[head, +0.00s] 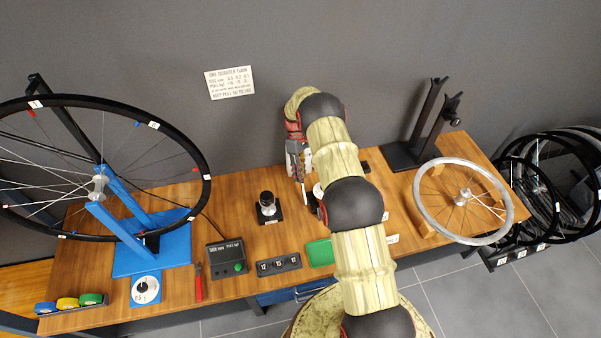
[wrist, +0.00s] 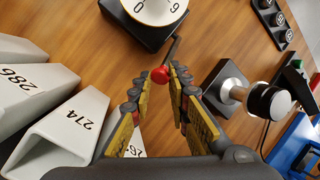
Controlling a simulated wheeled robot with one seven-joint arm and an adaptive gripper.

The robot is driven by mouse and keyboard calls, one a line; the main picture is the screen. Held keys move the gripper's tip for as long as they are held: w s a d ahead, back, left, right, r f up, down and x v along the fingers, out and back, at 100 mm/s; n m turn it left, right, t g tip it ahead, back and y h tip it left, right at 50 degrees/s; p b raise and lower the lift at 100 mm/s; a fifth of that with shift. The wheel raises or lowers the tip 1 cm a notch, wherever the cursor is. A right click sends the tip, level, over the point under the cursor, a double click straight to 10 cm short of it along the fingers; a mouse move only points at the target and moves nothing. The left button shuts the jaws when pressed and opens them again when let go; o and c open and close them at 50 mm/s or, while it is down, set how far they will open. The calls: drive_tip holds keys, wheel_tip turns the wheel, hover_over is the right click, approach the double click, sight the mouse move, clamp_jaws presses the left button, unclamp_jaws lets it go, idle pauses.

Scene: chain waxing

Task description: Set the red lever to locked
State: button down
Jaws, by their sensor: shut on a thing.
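The red lever's round knob (wrist: 160,74) shows in the wrist view at the tips of my gripper, with a dark rod running up and right from it. The rod ends close to a black base with a round white dial (wrist: 157,8) marked with digits, cut off at the top edge. My gripper (wrist: 163,78) is shut on the red knob, one yellow-padded finger on each side. In the head view my gripper (head: 298,170) points down at the bench behind my arm, and the knob is hidden there. I cannot read any lever position marking.
A black base with a round post (wrist: 268,101) stands right of my gripper in the wrist view. White numbered blocks (wrist: 62,128) lie close on the left. The wooden bench (head: 230,205) also carries a blue wheel stand (head: 160,252) and a spoked rim (head: 426,212).

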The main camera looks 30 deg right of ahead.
drive_tip(key=shift+w+d+f, duration=0.2)
drive_tip(key=shift+w+f, duration=0.05)
drive_tip(key=shift+w, duration=0.25)
drive_tip(key=c, duration=2.1)
unclamp_jaws()
drive_tip(key=shift+o, duration=0.5)
drive_tip(key=shift+w+f, duration=0.15)
drive_tip(key=shift+f, duration=0.05)
drive_tip(key=o, duration=0.3)
drive_tip(key=shift+o, duration=0.2)
drive_tip(key=shift+r, duration=0.1)
wheel_tip(320, 180, up, 10)
